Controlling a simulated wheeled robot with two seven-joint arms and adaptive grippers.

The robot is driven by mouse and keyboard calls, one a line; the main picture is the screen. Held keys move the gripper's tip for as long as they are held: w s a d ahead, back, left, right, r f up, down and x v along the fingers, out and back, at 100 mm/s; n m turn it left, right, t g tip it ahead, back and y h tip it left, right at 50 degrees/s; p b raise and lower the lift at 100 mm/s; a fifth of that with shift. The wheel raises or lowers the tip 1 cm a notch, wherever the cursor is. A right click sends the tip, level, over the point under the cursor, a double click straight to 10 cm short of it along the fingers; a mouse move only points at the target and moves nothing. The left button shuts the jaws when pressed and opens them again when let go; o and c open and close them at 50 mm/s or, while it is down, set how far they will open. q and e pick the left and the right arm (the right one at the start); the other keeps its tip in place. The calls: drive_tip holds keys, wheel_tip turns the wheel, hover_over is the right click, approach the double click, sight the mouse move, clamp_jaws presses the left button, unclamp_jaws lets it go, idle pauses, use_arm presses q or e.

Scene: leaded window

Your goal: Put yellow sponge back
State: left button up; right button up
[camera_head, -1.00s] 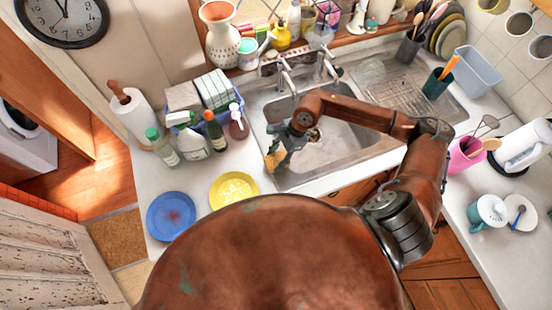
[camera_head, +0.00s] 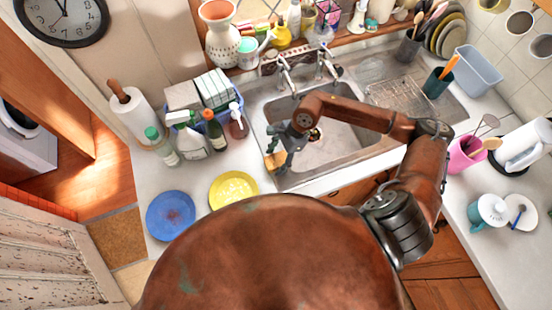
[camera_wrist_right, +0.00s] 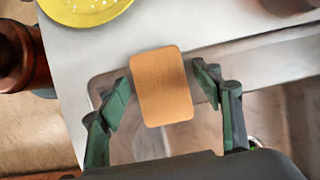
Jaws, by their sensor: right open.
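The sponge (camera_head: 275,161), a yellow-orange rounded block, is at the left front edge of the sink (camera_head: 290,184). In the right wrist view the sponge (camera_wrist_right: 161,85) shows between my right gripper's two green fingers. My right gripper (camera_wrist_right: 160,80) is open, with small gaps on both sides of the sponge. In the head view my right gripper (camera_head: 284,152) reaches down over the sink's left side, right at the sponge. I cannot tell whether the sponge rests on the rim. My left gripper is not in view.
A yellow plate (camera_head: 233,190) and a blue plate (camera_head: 170,215) lie on the counter left of the sink. Bottles (camera_head: 190,143) and a paper roll (camera_head: 132,115) stand behind them. A faucet (camera_head: 288,76) rises at the sink's back. Bare counter lies between sink and plates.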

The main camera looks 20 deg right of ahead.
drive_tip(key=shift+r, duration=0.3)
drive_tip(key=b+v, duration=0.1)
drive_tip(key=v, duration=1)
drive_tip(key=shift+d+r, duration=0.2)
drive_tip(key=shift+r, duration=0.1)
